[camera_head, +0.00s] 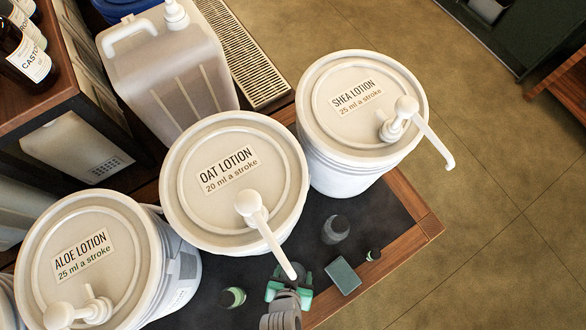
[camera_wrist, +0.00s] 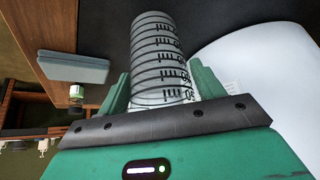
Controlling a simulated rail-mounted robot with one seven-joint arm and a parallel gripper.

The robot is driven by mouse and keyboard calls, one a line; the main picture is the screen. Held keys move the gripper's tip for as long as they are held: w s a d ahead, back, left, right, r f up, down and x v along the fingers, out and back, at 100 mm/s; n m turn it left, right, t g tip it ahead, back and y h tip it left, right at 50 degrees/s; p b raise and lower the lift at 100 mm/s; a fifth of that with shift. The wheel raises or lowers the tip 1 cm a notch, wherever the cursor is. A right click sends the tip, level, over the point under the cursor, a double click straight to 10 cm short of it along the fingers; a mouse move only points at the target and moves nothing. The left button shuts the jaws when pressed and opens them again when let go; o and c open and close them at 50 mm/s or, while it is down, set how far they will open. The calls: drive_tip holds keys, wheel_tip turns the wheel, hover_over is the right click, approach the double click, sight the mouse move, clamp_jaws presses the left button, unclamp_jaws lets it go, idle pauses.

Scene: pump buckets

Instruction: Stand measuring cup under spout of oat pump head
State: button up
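The oat pump head (camera_head: 250,203) is white and sits on the lid of the bucket labelled OAT LOTION (camera_head: 196,215). Its long spout (camera_head: 272,241) points down and right in the head view, past the bucket's rim. My gripper (camera_head: 289,287) has green fingers at the spout's tip in that view; the height gap between them is unclear. In the wrist view, the measuring cup (camera_wrist: 160,55), a clear grey cylinder with dark graduation marks, is between the fingers, which appear shut on it. In the head view the cup is mostly hidden.
A shea lotion bucket (camera_head: 315,115) stands to the right and an aloe lotion bucket (camera_head: 120,230) to the left. A dark bottle (camera_head: 335,229), a small bottle (camera_head: 373,255), a grey-green block (camera_head: 343,275) and a green-topped jar (camera_head: 232,297) are near my gripper. The table's wooden edge (camera_head: 385,264) is close.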

drive_tip(key=shift+o, duration=1.1)
drive_tip(key=shift+s+r, duration=0.15)
drive_tip(key=shift+r, duration=0.3)
drive_tip(key=p+v, duration=0.1)
drive_tip(key=v, duration=1)
drive_tip(key=shift+s+r, duration=0.1)
